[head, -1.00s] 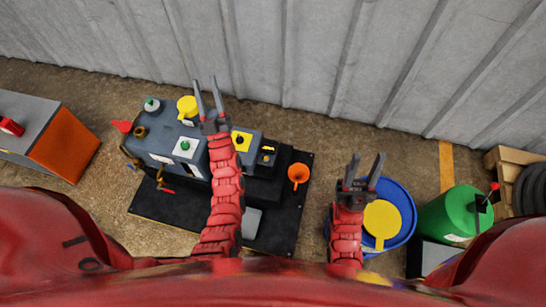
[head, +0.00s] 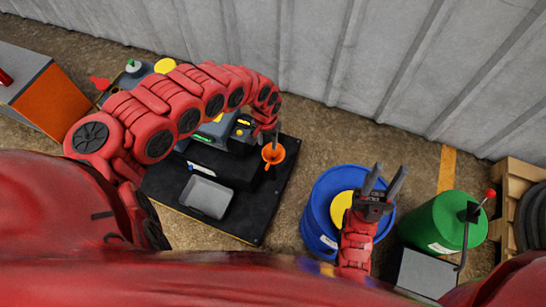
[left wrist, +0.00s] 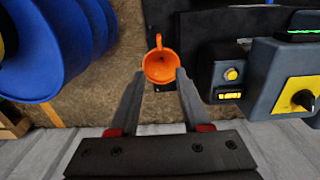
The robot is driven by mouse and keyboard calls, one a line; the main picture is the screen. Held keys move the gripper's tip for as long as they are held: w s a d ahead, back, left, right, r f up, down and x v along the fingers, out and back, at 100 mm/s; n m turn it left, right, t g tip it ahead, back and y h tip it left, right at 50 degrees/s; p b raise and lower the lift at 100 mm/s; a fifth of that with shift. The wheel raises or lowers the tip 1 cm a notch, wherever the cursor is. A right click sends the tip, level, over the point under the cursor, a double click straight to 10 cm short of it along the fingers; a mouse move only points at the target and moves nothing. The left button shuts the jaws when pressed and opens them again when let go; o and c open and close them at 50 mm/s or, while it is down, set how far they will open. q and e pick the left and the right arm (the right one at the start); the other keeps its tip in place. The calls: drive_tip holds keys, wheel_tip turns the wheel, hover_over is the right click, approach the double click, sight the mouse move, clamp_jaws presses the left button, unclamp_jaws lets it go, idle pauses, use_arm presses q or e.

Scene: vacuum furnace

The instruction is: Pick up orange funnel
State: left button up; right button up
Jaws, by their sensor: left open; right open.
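The orange funnel (head: 273,154) sits at the right edge of the black base mat (head: 262,205) of the furnace machine. In the left wrist view the funnel (left wrist: 160,66) lies just beyond my left fingertips, roughly centred between them, with its handle toward the top of the picture. My left gripper (left wrist: 155,78) is open and empty. In the head view my left arm arches over the machine and the left gripper (head: 268,135) points down beside the funnel; its fingers are partly hidden. My right gripper (head: 385,180) is open and empty above the blue drum.
The furnace machine (head: 240,132) is partly hidden under my left arm. A grey tray (head: 206,197) lies on the mat. A blue drum (head: 325,187) and green drum (head: 435,222) stand at right. A wooden pallet (head: 510,180) is at the far right. A corrugated wall closes the back.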

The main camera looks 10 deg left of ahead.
use_arm(q)
drive_tip(key=f+b, duration=0.2)
drive_tip(key=f, duration=0.3)
drive_tip(key=f+b, duration=0.3)
drive_tip(key=f, duration=0.3)
drive_tip(key=f+b, duration=0.3)
drive_tip(key=f, duration=0.2)
drive_tip(key=shift+s+d+f, duration=0.15)
drive_tip(key=shift+s+f, duration=0.1)
drive_tip(key=shift+f, duration=0.5)
drive_tip(key=shift+r, duration=0.1)
clamp_jaws()
